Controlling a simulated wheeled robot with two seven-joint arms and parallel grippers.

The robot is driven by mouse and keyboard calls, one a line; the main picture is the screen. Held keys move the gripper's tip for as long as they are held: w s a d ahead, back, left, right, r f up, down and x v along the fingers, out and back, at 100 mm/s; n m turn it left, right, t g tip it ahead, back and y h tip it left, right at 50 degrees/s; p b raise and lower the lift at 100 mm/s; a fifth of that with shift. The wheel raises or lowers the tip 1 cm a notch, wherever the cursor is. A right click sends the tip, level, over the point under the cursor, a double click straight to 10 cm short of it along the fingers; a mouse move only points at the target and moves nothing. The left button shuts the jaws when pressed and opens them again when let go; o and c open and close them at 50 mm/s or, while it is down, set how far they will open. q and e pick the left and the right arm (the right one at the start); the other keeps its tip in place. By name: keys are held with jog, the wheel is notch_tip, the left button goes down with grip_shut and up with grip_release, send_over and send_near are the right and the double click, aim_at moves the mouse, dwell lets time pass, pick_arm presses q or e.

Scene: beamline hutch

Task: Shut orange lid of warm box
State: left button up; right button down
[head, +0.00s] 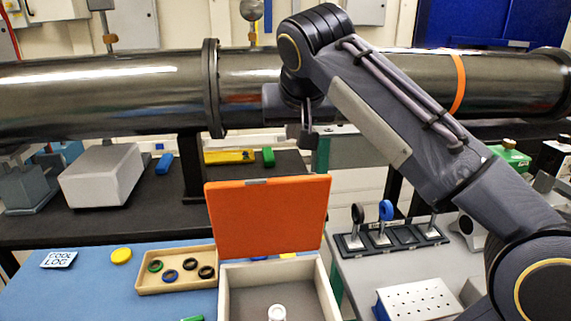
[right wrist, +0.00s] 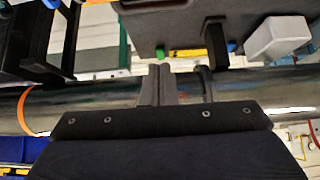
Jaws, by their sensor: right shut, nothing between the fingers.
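The warm box (head: 328,292) is a pale open box at the bottom middle of the head view. Its orange lid (head: 268,217) stands up, raised at the far side of the box, with a small grey catch on its top edge. A white-capped item (head: 277,313) is inside the box. My right gripper (head: 306,142) is shut and empty, above and behind the lid's top edge in the picture, in front of the big pipe. Its closed fingers (right wrist: 159,85) show in the right wrist view, where I do not see the lid. My left gripper is out of view.
The dark pipe (head: 110,92) crosses behind my right arm. A wooden tray (head: 142,283) of small rings sits left of the box on the blue mat (head: 75,295). Right of the box are a dark holder rack (head: 410,238) and a white perforated block (head: 419,300).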

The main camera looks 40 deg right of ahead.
jog(key=f, duration=0.3)
jog(key=w+d+f+b, duration=0.1)
jog(key=f, duration=0.2)
jog(key=w+f, duration=0.1)
jog(key=f, duration=0.1)
jog(key=shift+w+d+f, duration=0.2)
jog(key=shift+d+f, duration=0.1)
jog(key=shift+f, duration=0.1)
